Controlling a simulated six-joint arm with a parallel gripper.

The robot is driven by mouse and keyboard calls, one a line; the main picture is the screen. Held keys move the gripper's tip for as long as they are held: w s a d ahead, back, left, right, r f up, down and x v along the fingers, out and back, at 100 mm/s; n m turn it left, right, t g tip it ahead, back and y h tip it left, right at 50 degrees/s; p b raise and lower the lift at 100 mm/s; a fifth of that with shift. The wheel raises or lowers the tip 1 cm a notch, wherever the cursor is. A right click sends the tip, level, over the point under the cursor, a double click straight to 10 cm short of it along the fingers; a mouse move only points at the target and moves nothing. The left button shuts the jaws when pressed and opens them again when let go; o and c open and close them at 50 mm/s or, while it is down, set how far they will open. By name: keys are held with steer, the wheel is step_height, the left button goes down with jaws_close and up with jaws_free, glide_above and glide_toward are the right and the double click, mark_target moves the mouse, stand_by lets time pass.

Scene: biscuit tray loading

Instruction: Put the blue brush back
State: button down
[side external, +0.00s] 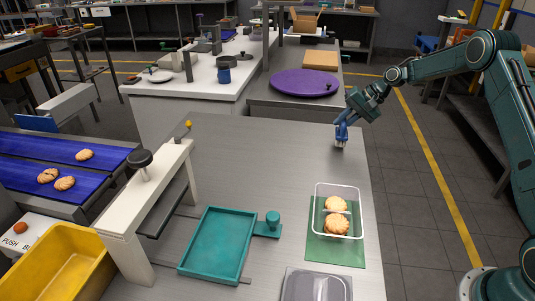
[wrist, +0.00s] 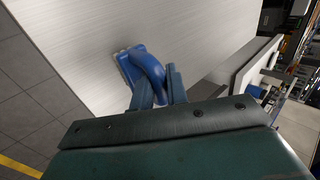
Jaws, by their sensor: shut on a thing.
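The blue brush (side external: 341,131) is at the far right part of the steel table, near its right edge. It also shows in the wrist view (wrist: 150,65), with its blue handle between my fingers and pale bristles at one side. My gripper (side external: 348,119) is shut on the brush handle; it also shows in the wrist view (wrist: 158,90). The brush is at or just above the table top; I cannot tell whether the bristles touch it.
On the table (side external: 260,150) stand a clear container with biscuits (side external: 317,201) on a green mat (side external: 320,250), a teal tray (side external: 206,268) and a grey lid-like box (side external: 316,287). A purple round board (side external: 303,83) lies behind. The table's middle is clear.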

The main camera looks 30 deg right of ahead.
steer(key=shift+f, duration=0.85)
steer(key=shift+f, duration=0.1)
steer(key=c, duration=1.4)
jaws_free()
steer(key=v, duration=1.2)
